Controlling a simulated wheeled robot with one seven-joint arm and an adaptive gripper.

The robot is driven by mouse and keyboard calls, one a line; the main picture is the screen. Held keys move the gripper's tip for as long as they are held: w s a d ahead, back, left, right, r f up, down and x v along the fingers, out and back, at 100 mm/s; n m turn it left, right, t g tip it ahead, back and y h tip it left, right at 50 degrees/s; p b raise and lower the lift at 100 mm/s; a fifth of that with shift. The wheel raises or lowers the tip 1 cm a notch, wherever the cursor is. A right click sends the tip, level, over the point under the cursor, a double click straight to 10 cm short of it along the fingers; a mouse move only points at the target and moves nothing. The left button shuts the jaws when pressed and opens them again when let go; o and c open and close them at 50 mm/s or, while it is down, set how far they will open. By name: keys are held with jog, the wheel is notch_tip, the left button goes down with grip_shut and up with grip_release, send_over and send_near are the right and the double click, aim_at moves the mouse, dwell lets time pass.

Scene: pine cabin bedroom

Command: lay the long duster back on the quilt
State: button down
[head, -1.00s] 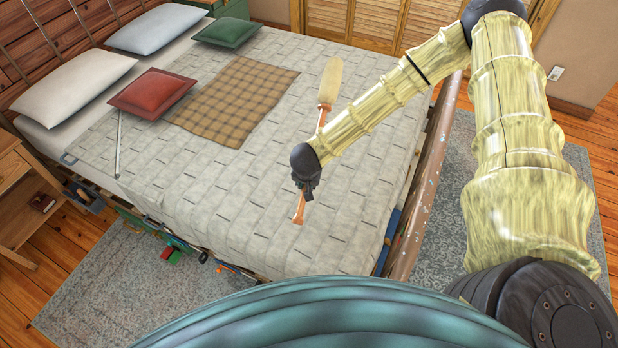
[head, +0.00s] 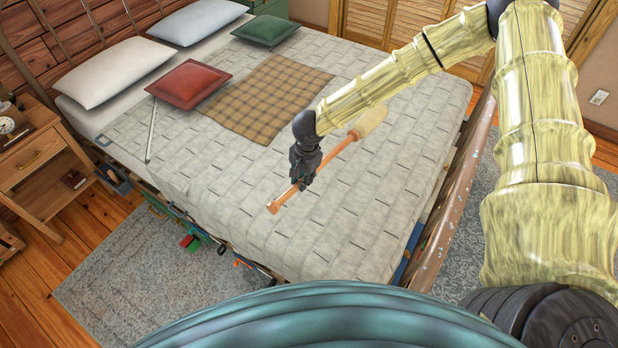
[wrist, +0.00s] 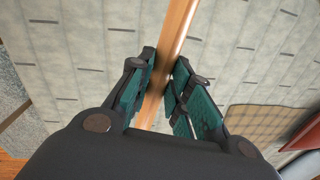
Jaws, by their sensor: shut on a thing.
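The long duster has an orange-brown handle (head: 288,196) and a cream fluffy head (head: 368,122). My gripper (head: 302,182) is shut on the handle, toward its bare end, above the middle of the quilt. In the head view the duster slants from its handle end at lower left to its fluffy head at upper right. In the wrist view the handle (wrist: 172,45) runs between my gripper's teal-padded fingers (wrist: 160,85). The pale grey quilt (head: 240,160) covers the bed below. I cannot tell whether the duster touches it.
A brown plaid cloth (head: 268,98), a red cushion (head: 190,84), a green cushion (head: 267,31) and a thin silver rod (head: 151,130) lie on the bed. A wooden nightstand (head: 40,165) stands at left. The near part of the quilt is clear.

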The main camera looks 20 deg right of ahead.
jog(key=shift+r, duration=0.15)
jog(key=shift+f+b, duration=2.05)
jog(key=shift+f, duration=4.65)
jog(key=c, duration=1.2)
grip_release()
jog(key=shift+c, duration=0.2)
jog(key=shift+r, duration=0.1)
notch_tip(320, 180, up, 12)
jog(key=s, duration=0.1)
jog(key=shift+s+d, duration=0.15)
jog(key=shift+d, duration=0.25)
